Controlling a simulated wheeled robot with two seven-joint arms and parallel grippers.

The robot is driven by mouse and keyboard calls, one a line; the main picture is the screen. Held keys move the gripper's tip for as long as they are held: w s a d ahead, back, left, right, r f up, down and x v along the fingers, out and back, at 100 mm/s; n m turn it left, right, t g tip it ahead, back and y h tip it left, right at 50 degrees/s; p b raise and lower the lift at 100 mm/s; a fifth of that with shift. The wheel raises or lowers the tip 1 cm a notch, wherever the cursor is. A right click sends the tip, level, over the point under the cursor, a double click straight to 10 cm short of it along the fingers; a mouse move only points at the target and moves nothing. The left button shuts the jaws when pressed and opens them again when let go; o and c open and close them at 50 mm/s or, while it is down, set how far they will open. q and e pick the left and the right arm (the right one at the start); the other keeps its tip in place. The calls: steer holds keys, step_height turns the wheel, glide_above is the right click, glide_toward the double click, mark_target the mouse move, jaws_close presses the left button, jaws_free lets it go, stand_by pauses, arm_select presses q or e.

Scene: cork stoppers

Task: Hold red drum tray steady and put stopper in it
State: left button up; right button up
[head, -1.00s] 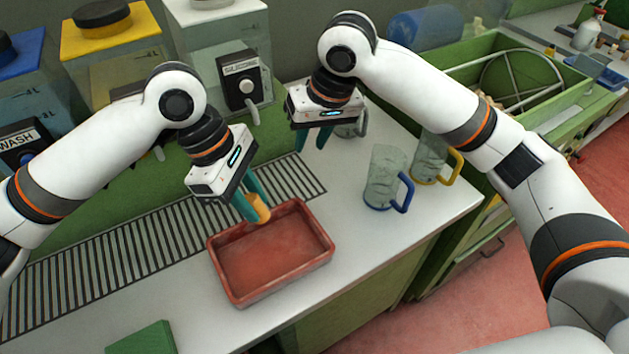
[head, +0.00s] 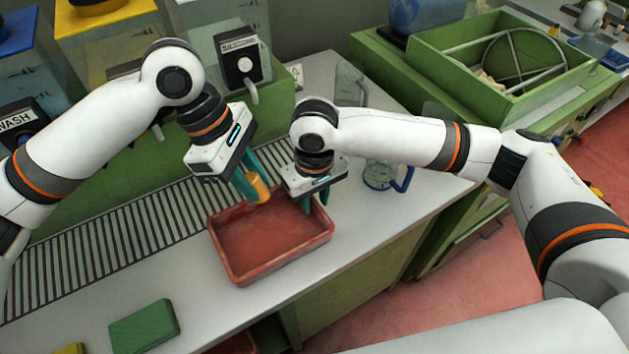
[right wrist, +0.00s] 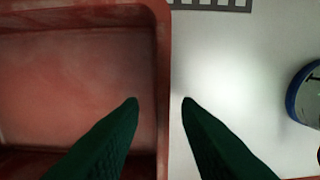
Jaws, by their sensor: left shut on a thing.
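The red tray (head: 237,278) lies on the white bench top, and its floor looks bare. My left gripper (head: 256,193) is shut on an orange-tan stopper (head: 259,187) and holds it above the tray's back edge. My right gripper (head: 312,203) is at the tray's right side. In the right wrist view the right gripper (right wrist: 160,102) is open, with its two green fingers on either side of the tray's right rim (right wrist: 160,60). I cannot tell how far down over the rim the fingers reach.
A glass mug with a blue handle (head: 402,180) stands right of the tray, partly behind my right arm. A clear mug (head: 350,85) stands further back. A slatted drain (head: 110,245) lies to the left, a green block (head: 143,327) at the front.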

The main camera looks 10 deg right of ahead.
steer(key=shift+f, duration=0.8)
steer(key=shift+c, duration=0.3)
jaws_close()
arm_select(q)
glide_above(265, 233)
steer(key=shift+f, duration=5.4)
steer(key=o, duration=1)
